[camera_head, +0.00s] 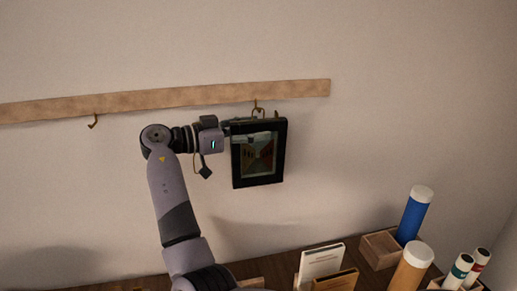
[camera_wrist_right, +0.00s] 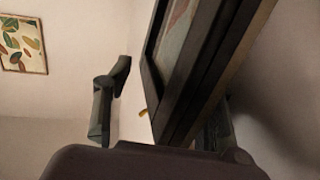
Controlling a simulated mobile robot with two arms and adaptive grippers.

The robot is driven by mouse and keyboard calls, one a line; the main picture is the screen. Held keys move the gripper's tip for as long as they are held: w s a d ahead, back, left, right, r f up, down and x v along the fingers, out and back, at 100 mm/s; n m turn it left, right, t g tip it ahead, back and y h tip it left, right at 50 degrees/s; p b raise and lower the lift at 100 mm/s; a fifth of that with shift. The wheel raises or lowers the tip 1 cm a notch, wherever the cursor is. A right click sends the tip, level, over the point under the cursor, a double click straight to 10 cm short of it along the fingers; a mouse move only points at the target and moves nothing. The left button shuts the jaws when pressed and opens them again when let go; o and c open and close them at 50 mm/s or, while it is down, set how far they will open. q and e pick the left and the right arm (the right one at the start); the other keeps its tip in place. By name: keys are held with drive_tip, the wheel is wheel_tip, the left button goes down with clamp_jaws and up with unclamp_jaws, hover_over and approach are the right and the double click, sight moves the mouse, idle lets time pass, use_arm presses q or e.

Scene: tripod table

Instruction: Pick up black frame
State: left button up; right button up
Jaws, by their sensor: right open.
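The black frame (camera_head: 237,160) holds a dark picture of a corridor and hangs on the wall from a brass hook at the right part of a wooden rail. My right gripper (camera_head: 229,126) is at the frame's upper left edge, its fingertips partly hidden by the frame. In the right wrist view the frame (camera_wrist_right: 190,85) stands edge-on between the two open fingers. A clear gap shows between the near finger and the frame. The far finger is mostly hidden behind it; I cannot tell if it touches. My left gripper is not in view.
The wooden rail (camera_head: 170,98) runs along the wall, with an empty hook (camera_head: 93,121) at left. Below stand a blue tube (camera_head: 413,214), an orange tube (camera_head: 411,270), a wooden box (camera_head: 380,250) and a white book (camera_head: 320,264). The wall around the frame is clear.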

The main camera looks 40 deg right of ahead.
drive_tip(key=shift+d, duration=0.2)
drive_tip(key=shift+a, duration=0.1)
drive_tip(key=shift+c, duration=0.5)
clamp_jaws()
idle(0.4)
